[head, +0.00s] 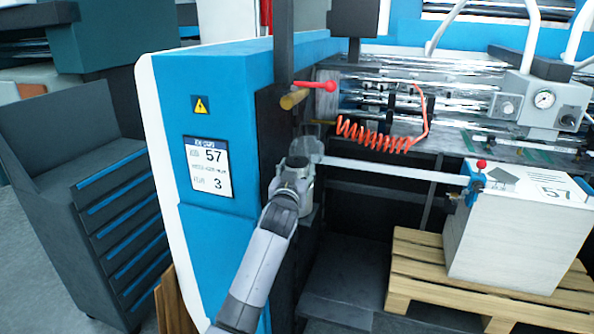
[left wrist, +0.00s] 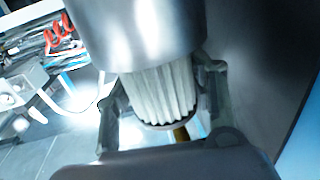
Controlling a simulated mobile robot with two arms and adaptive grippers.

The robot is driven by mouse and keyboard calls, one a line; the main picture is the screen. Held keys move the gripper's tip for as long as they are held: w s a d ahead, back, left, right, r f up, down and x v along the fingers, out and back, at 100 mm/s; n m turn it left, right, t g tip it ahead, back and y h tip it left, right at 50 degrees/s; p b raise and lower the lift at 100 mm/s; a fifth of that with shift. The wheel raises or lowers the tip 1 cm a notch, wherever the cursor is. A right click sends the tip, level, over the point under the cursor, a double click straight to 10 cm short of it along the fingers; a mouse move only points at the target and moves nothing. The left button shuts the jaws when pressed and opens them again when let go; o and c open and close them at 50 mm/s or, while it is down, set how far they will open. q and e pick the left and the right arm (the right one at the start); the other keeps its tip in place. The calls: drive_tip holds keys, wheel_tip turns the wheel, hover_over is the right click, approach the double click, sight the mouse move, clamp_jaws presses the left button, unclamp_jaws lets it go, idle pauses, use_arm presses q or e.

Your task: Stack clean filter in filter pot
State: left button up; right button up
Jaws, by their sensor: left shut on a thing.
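The clean filter (left wrist: 160,95) is a white pleated cylinder with a dark end ring, seen in the left wrist view. My left gripper (left wrist: 158,112) is shut on it, with one dark finger on each side. A shiny metal cylinder (left wrist: 140,35), which looks like the filter pot, covers the filter's upper part in that view; I cannot tell whether the filter is inside it or behind it. In the head view my left gripper (head: 302,160) is at the machine's dark side, and the filter cannot be made out there. My right gripper is not in view.
A brass-tipped part (head: 293,99) and a red lever (head: 316,86) are just above my left gripper. An orange coiled hose (head: 375,135) hangs to the right. A paper stack (head: 515,235) stands on a wooden pallet (head: 430,278). A drawer cabinet (head: 85,190) stands left.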

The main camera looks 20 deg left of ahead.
use_arm(q)
drive_tip(key=shift+f, duration=0.5)
drive_tip(key=shift+r, duration=0.1)
drive_tip(key=o, duration=1.1)
drive_tip(key=shift+o, duration=0.2)
